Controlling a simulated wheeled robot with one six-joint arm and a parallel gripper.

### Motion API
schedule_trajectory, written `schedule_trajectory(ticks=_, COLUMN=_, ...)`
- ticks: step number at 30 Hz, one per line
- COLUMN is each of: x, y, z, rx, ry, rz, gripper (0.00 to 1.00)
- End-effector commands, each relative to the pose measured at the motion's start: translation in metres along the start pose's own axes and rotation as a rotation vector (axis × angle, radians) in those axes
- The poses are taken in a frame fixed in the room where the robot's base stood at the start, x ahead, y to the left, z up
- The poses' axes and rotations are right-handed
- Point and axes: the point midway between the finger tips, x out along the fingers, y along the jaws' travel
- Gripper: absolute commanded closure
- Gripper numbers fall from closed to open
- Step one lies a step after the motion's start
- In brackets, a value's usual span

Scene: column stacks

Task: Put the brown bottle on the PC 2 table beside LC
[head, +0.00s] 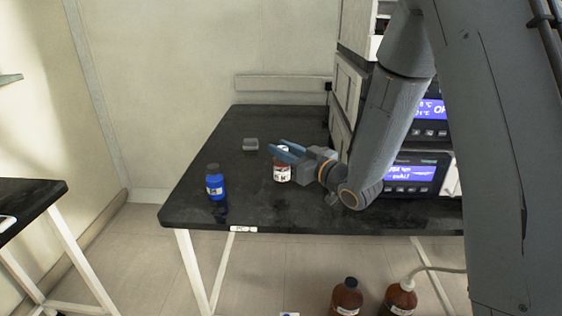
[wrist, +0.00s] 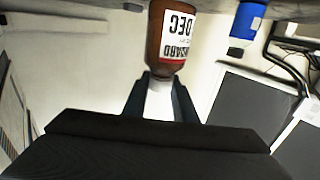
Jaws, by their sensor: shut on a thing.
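The brown bottle (head: 282,173) with a white label is at the black table (head: 225,150), left of the stacked instruments. My gripper (head: 281,149) is shut on its upper end, reaching in from the right. In the wrist view, which looks upside down, the brown bottle (wrist: 173,40) sits between the fingers (wrist: 162,85) and its base is cut off at the top edge. The bottle looks upright. I cannot tell whether its base touches the tabletop. The LC stack (head: 410,175) with lit blue displays is at the right, partly hidden by my arm.
A blue bottle (head: 215,184) stands near the table's front left corner. A small grey block (head: 250,144) lies behind the brown bottle. Two brown bottles (head: 346,297) (head: 398,298) are on the floor in front. Another dark table (head: 25,205) is at the left.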

Motion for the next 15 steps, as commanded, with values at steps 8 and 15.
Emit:
schedule_trajectory(ticks=8, x=0.000, y=-0.001, z=0.034, rx=0.002, ry=-0.002, rz=-0.002, gripper=1.00)
schedule_trajectory(ticks=15, x=0.001, y=-0.002, z=0.043, rx=0.000, ry=0.001, rz=-0.002, gripper=1.00)
